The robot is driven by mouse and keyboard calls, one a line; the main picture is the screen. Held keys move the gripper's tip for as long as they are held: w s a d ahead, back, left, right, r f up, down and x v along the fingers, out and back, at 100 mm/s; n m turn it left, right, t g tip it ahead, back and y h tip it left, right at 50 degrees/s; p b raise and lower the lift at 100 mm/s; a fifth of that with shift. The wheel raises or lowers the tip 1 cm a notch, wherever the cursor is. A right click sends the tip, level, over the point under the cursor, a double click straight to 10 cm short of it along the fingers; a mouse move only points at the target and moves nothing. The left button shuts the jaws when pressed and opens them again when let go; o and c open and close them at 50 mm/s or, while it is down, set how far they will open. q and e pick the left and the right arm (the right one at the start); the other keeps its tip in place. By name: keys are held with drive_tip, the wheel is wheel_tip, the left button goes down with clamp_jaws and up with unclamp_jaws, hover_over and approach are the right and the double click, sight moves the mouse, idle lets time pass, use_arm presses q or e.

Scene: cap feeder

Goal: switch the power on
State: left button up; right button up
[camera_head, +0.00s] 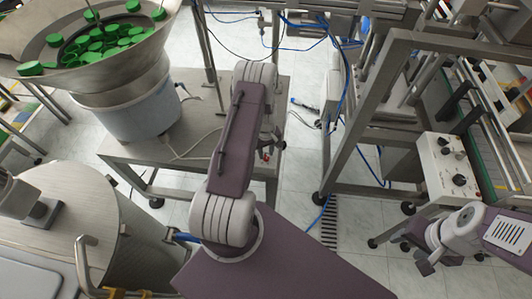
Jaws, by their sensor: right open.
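A small red part, possibly a power switch (265,157), shows at the right side of the metal feeder table (160,150); it is too small to tell its position. My left arm rises across the middle of the view and bends down behind its own purple link near that red part. Its gripper is mostly hidden, so contact and jaw state cannot be seen. A control box (447,168) with black knobs stands on the right-hand frame. My right gripper (428,262) is at the lower right, open and seemingly empty, below the control box and apart from it.
The bowl feeder (105,75) with several green caps (105,38) stands on the table at the upper left. A metal drum (75,215) is at the lower left. A metal frame (352,180) and blue cables stand at the right. Floor shows between table and frame.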

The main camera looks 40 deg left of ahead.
use_arm(q)
drive_tip(key=shift+f, duration=0.85)
clamp_jaws()
